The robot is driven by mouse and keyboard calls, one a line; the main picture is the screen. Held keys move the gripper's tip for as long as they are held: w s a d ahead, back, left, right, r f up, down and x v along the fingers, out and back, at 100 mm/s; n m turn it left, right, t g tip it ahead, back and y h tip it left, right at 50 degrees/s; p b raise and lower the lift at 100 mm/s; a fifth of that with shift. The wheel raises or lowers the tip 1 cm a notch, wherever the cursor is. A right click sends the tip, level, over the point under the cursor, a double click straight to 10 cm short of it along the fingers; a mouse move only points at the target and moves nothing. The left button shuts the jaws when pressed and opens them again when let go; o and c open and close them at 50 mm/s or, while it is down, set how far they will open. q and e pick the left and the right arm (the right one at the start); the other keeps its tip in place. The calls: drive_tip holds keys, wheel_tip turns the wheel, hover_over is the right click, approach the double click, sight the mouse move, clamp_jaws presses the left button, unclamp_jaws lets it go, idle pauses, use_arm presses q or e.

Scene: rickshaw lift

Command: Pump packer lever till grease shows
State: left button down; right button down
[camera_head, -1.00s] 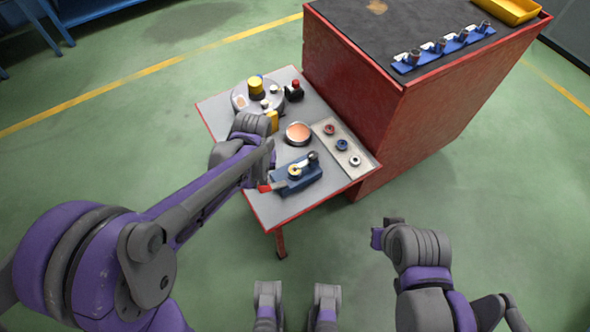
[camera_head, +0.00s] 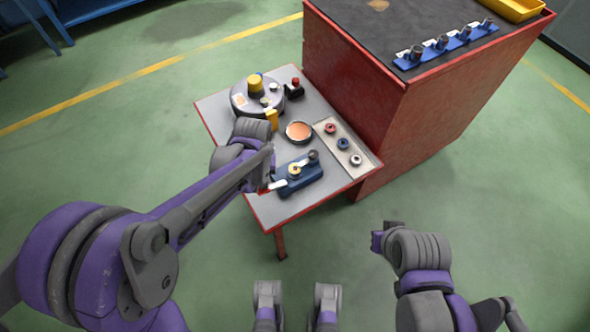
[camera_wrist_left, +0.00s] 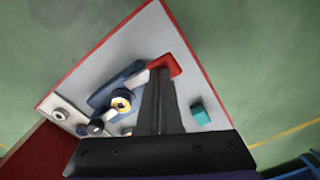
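The packer is a blue block (camera_head: 298,177) near the front edge of the small grey table, with a yellow-centred round fitting and a pale lever (camera_head: 278,184) on top. The lever's red handle (camera_wrist_left: 166,64) shows in the left wrist view. My left gripper (camera_head: 264,186) is at this handle. In the left wrist view, the fingers (camera_wrist_left: 161,78) lie close together across it and appear shut on it, hiding part of it. My right arm is low over the floor at the right, apart from the table; its fingers cannot be made out. I cannot make out any grease coming out.
An orange-filled round dish (camera_head: 299,131), a tray of small rings (camera_head: 334,143) and a grey round unit (camera_head: 243,104) share the table (camera_head: 222,118). A teal block (camera_wrist_left: 199,114) lies near its edge. A large red cabinet (camera_head: 378,115) stands behind. The green floor in front is clear.

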use_arm(q)
drive_tip(key=shift+f+b, duration=0.55)
drive_tip(key=shift+f, duration=0.35)
wheel_tip(320, 180, up, 9)
drive_tip(key=p, duration=0.6)
drive_tip(key=shift+f, duration=0.15)
wheel_tip(320, 180, down, 4)
drive_tip(key=shift+f+b, duration=0.2)
drive_tip(key=shift+b, duration=0.5)
idle(0.4)
drive_tip(key=shift+f, duration=0.1)
idle(1.9)
